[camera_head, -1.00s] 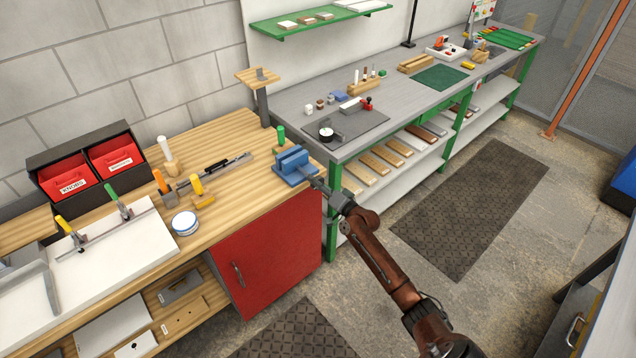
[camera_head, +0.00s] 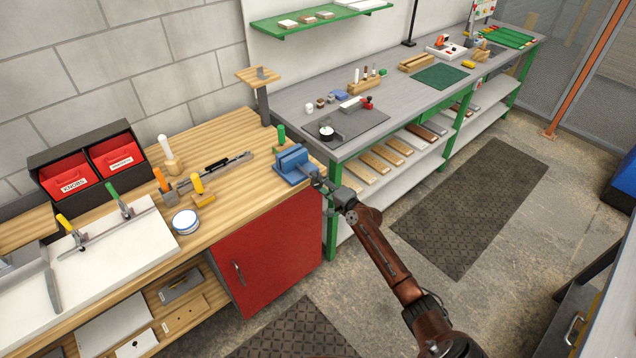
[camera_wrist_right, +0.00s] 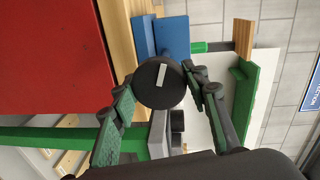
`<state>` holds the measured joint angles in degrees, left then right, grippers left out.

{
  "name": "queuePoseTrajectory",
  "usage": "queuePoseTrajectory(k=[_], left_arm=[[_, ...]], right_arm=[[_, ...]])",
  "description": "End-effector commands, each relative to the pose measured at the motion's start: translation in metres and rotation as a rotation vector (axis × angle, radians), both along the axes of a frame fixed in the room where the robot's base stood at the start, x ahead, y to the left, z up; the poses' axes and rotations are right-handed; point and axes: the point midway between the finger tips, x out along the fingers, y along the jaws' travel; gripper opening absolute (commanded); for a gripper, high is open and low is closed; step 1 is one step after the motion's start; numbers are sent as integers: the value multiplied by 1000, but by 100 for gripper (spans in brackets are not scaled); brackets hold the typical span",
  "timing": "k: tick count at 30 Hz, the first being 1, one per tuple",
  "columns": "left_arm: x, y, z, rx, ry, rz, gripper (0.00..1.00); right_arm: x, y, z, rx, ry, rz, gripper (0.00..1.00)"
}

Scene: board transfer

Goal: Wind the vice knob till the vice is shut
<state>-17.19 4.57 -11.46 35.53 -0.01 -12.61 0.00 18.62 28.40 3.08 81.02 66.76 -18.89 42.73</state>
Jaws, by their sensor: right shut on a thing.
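The blue vice (camera_head: 295,164) stands at the right front corner of the wooden bench. It also shows in the right wrist view (camera_wrist_right: 172,34), behind the knob. The round black vice knob (camera_wrist_right: 158,84), with a pale bar mark on its face, sits between the fingers of my right gripper (camera_wrist_right: 160,90). My right gripper also shows in the head view (camera_head: 318,182), at the vice's front, shut on the knob. The knob is mostly hidden by the gripper in the head view. I cannot tell how wide the vice jaws stand. My left gripper is not in view.
A green-handled tool (camera_head: 281,137) stands just behind the vice. A red cabinet door (camera_head: 268,238) lies below the bench. The grey workbench (camera_head: 400,112) with its green frame adjoins at the right. The floor mat (camera_head: 470,205) is clear.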

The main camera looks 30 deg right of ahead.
Motion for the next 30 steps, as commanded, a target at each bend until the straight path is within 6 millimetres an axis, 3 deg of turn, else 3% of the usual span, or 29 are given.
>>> queuePoseTrajectory(k=[10,11,18,30], left_arm=[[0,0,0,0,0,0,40],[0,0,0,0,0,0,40],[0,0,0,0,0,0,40],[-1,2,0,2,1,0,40]], right_arm=[[0,-2,-1,1,2,-3,17],[-1,-2,-1,1,2,-3,42],[0,-1,-1,2,1,-1,59],[-9,-2,-1,3,2,0,59]])
